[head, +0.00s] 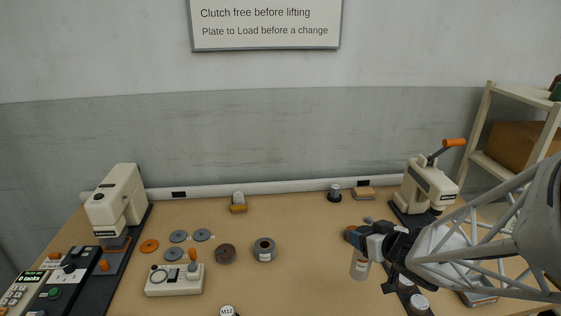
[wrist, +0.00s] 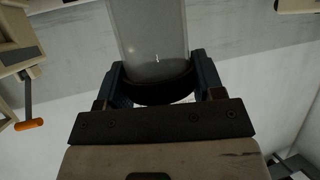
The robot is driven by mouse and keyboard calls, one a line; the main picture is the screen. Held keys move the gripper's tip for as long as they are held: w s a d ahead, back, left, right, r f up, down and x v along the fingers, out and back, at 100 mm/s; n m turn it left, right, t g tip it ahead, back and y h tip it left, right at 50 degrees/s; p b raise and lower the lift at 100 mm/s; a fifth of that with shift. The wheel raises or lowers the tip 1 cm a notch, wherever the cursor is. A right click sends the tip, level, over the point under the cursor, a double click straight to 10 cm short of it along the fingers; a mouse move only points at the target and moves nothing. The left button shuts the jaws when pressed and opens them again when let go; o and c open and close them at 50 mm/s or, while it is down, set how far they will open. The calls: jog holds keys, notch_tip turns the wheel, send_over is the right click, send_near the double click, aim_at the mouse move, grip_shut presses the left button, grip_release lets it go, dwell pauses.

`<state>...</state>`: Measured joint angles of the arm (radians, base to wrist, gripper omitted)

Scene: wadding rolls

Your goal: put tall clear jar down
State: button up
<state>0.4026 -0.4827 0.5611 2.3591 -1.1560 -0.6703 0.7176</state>
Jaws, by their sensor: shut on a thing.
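The tall clear jar (head: 359,267) hangs upright below my gripper (head: 362,240) on the right of the table in the head view. It has a pale label low on its side. In the wrist view the clear jar (wrist: 148,35) stands out between the two fingers of my gripper (wrist: 155,82), with a dark band at its near end. The fingers are shut on that end. I cannot tell whether the jar's base touches the table (head: 300,285).
A dark tray with pale-topped jars (head: 418,302) lies just right of the held jar. A hand press (head: 430,185) stands behind right. Dark rolls (head: 264,250), grey discs (head: 179,237) and a control box (head: 174,280) lie left. The table between the rolls and jar is clear.

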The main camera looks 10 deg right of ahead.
aim_at(366, 267)
jog(key=shift+s+d+f, duration=0.1)
jog(key=shift+s+f, duration=0.05)
jog(key=shift+s, duration=0.7)
jog(key=shift+s+d+f, duration=0.1)
jog(key=shift+s, duration=0.75)
jog(key=shift+f, duration=2)
jog(key=shift+f, duration=2.15)
jog(key=o, duration=1.2)
